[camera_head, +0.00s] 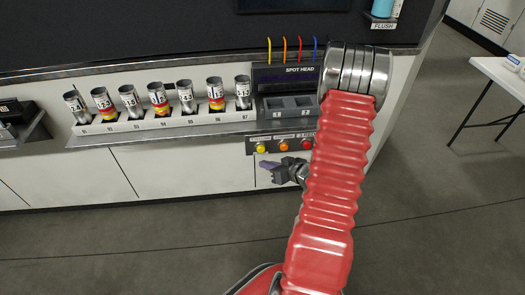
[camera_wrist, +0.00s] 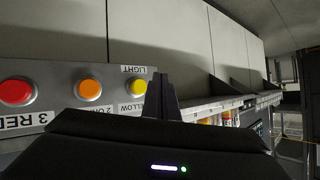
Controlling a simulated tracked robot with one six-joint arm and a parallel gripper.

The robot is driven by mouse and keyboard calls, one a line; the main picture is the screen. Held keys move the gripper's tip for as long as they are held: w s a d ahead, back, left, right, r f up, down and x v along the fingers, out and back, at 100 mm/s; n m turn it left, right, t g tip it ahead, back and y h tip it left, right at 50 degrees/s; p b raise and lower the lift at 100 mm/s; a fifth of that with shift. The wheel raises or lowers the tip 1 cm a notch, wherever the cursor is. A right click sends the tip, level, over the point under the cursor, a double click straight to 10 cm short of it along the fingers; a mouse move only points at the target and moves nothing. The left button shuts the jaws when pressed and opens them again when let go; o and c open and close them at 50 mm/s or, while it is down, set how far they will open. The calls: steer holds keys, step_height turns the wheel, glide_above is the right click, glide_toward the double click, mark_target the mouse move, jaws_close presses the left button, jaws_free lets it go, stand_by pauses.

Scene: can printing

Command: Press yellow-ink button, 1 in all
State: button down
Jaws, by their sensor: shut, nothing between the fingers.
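The yellow-ink button (camera_head: 260,147) is a round yellow cap at the left end of a grey panel. In the wrist view, the yellow button (camera_wrist: 137,86) shows upside down, with part of its "YELLOW" label hidden behind my gripper. My gripper (camera_head: 264,164) is shut and empty, pointing left just below the panel in the head view. In the wrist view, the shut fingers (camera_wrist: 161,82) stand just right of the yellow button. I see no contact with it, and the exact gap in depth cannot be told.
The orange button (camera_head: 284,146) and red button (camera_head: 306,144) sit right of the yellow one. The spot head (camera_head: 288,76) stands above the panel. Several cans, including one (camera_head: 158,99), stand in a white rack (camera_head: 142,126) along the shelf. The floor below is clear.

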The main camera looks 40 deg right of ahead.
mark_target(260, 151)
steer(key=shift+w+d, duration=0.5)
steer(key=shift+w, duration=0.2)
steer(key=shift+w+d, duration=0.45)
steer(key=shift+w, duration=0.25)
steer(key=shift+w+d, duration=0.1)
stand_by(1.0)
steer(key=shift+w+d, duration=0.15)
steer(key=shift+w, duration=0.15)
steer(key=shift+w+d+r, duration=0.1)
steer(key=shift+w+d, duration=0.45)
steer(key=shift+w, duration=0.2)
stand_by(1.8)
steer(key=shift+s+a, duration=0.8)
steer(key=shift+s, duration=0.3)
steer(key=shift+s, duration=0.1)
steer(key=shift+s+a, duration=0.7)
steer(key=shift+s, duration=0.3)
steer(key=shift+s+a, duration=0.7)
steer(key=shift+s, duration=0.25)
